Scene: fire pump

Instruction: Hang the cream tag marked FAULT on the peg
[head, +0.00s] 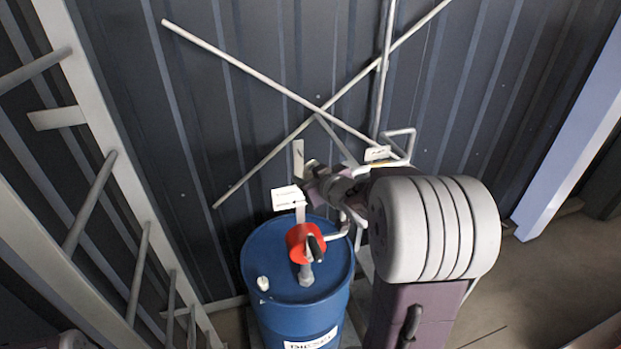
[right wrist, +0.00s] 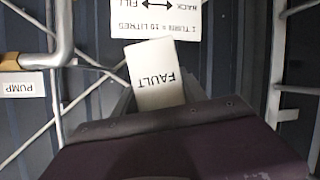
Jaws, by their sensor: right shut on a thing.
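The cream FAULT tag (right wrist: 155,72) is held in my right gripper (right wrist: 157,98); its lettering appears upside down in the right wrist view. In the head view the tag shows as a pale upright strip (head: 298,157) at the tip of the right gripper (head: 308,178), above the blue drum. The gripper is shut on the tag, which hangs clear in the air. I cannot make out the peg for certain in either view. My left gripper is not in view.
A blue drum (head: 264,258) carries a red pump (head: 302,242) and a white sign (head: 285,198), whose text shows in the wrist view (right wrist: 156,18). A PUMP label (right wrist: 19,86) is near bent pipework. Crossed rods (head: 322,112) stand before the corrugated wall. A ladder (head: 105,170) is at left.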

